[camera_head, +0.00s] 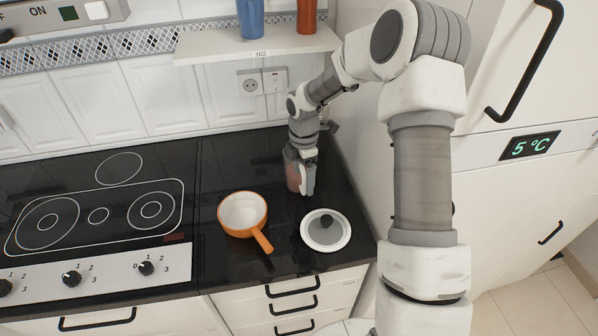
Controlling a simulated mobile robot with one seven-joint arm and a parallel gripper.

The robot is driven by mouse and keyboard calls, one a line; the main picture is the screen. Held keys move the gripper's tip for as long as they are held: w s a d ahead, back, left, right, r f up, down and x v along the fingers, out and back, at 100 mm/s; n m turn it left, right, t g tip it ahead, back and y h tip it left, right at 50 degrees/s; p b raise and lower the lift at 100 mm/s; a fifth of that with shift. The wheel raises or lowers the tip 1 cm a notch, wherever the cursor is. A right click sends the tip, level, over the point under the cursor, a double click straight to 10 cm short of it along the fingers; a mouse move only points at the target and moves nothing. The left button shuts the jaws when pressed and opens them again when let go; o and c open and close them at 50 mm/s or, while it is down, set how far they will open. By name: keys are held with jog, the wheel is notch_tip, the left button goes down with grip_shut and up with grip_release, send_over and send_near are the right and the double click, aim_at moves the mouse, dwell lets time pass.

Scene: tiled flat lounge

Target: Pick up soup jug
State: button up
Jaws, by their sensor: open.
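My gripper (302,190) points down over the black counter, near its back right corner. A reddish object (292,178), which may be the soup jug, shows at the gripper and is mostly hidden by it. I cannot tell whether the fingers touch it. The jaws are open. An orange pot (233,229) with a pale inside and a handle stands on the counter to the left and in front of my gripper.
A white lid (325,231) with a dark knob lies in front of my gripper. The stove (97,215) is at left. A shelf (262,43) with a blue vessel (250,18) and a red-brown vessel (307,15) hangs above. The white fridge (540,160) stands close at right.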

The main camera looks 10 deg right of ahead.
jog(key=f, duration=0.5)
jog(key=shift+w+a, duration=0.1)
jog(key=shift+a, duration=0.1)
grip_shut()
